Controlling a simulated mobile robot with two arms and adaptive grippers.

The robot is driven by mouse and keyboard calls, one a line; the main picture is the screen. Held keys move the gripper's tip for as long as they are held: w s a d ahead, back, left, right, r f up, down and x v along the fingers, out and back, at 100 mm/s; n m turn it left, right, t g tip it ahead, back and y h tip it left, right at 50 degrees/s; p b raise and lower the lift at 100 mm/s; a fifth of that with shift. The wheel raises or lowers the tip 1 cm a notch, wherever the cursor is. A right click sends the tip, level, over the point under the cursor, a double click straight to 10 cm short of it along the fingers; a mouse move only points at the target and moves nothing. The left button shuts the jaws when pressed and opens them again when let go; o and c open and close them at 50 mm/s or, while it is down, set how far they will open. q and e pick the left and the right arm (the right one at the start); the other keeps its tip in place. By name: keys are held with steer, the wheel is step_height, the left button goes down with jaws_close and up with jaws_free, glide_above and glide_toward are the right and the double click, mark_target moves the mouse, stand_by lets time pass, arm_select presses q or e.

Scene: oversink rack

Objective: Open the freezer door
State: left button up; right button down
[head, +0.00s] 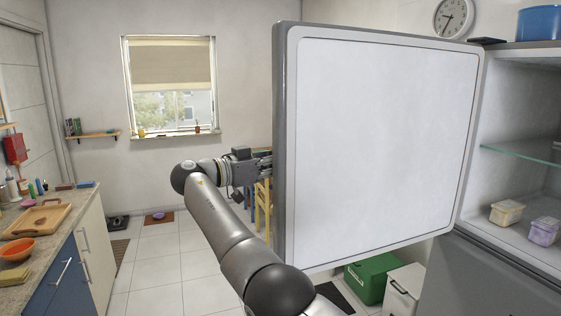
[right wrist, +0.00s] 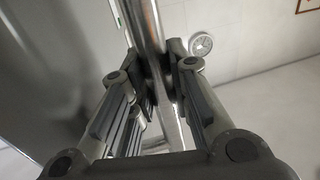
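The freezer door (head: 385,140) stands wide open in the head view, its pale inner side facing me. The open freezer compartment (head: 525,100) shows at the right, with a glass shelf and small food tubs. My right arm reaches around the door's free edge, and its gripper is mostly hidden behind the door in the head view. In the right wrist view, my right gripper (right wrist: 160,80) is shut on the metal door handle (right wrist: 150,25), with a finger on each side of the bar. My left gripper is not in view.
A green box (head: 372,278) and a white bin (head: 403,290) stand on the floor below the door. A counter with a tray (head: 38,219) and an orange bowl (head: 17,248) is at the left. Tiled floor (head: 170,265) between counter and arm looks clear.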

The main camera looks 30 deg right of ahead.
steer(key=c, duration=1.6)
jaws_free()
steer(key=shift+d+f, duration=0.1)
steer(key=shift+f, duration=0.15)
steer(key=shift+c, duration=0.2)
steer(key=o, duration=0.3)
steer(key=shift+w+d, duration=0.1)
steer(key=shift+d, duration=0.1)
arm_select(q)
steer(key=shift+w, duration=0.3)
arm_select(e)
steer(key=shift+s+a+r, duration=0.1)
steer(key=shift+s+a, duration=0.1)
steer(key=shift+a, duration=1.7)
steer(key=shift+s+a, duration=0.2)
steer(key=shift+a, duration=1.65)
